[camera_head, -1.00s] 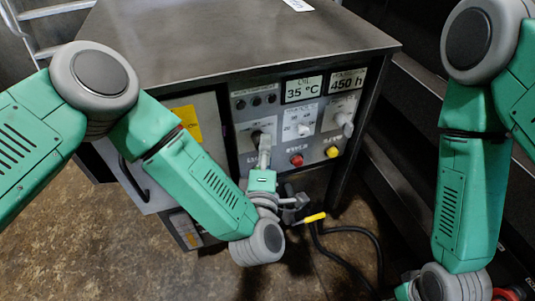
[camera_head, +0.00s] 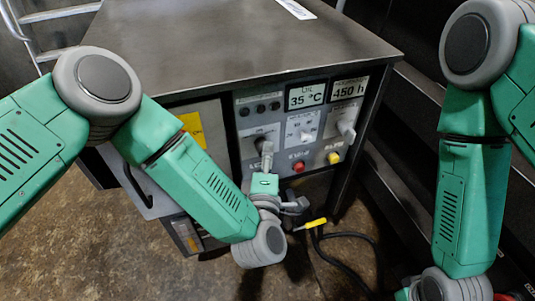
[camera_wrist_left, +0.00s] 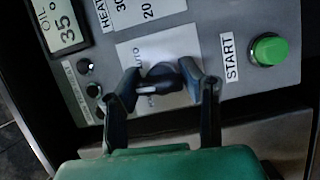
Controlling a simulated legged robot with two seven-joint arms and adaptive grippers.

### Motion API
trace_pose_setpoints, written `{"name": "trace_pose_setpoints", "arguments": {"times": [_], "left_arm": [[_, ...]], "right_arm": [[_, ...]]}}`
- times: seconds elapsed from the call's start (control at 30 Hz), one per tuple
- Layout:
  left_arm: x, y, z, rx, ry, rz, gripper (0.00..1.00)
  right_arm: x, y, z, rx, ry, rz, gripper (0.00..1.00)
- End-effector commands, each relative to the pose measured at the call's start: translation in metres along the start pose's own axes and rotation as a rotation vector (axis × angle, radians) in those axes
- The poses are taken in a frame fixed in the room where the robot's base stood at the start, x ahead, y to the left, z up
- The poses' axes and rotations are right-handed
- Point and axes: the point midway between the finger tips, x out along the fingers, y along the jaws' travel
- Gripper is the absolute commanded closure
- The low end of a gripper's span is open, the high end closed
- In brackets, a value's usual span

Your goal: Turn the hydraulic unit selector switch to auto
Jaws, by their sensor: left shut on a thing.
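The hydraulic unit selector switch (camera_wrist_left: 160,78) is a dark knob on a white plate (camera_wrist_left: 128,52) in the left wrist view. The word AUTO is partly readable on the plate; the other label is mostly hidden. My left gripper (camera_wrist_left: 163,88) has its two dark fingers on either side of the knob and is shut on it. Which mark the knob points to I cannot tell. My right gripper's fingers are not visible.
A green START button (camera_wrist_left: 269,49) sits beside the switch. The panel also has a red button (camera_head: 298,167), a yellow button (camera_head: 333,158), a white knob (camera_head: 346,130) and an oil display (camera_head: 306,95). A yellow-ended cable (camera_head: 316,223) hangs below the panel.

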Motion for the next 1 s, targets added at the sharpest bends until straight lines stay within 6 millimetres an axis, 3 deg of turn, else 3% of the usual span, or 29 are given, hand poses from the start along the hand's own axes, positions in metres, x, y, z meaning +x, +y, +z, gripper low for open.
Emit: {"name": "trace_pose_setpoints", "arguments": {"times": [0.5, 1.0], "left_arm": [[-0.003, 0.001, 0.000, 0.371, -0.006, -0.164, 0.95], [-0.004, -0.003, 0.001, 0.646, -0.008, -0.279, 0.95]], "right_arm": [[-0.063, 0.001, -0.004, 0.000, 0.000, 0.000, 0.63], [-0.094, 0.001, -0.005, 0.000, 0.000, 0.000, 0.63]]}}
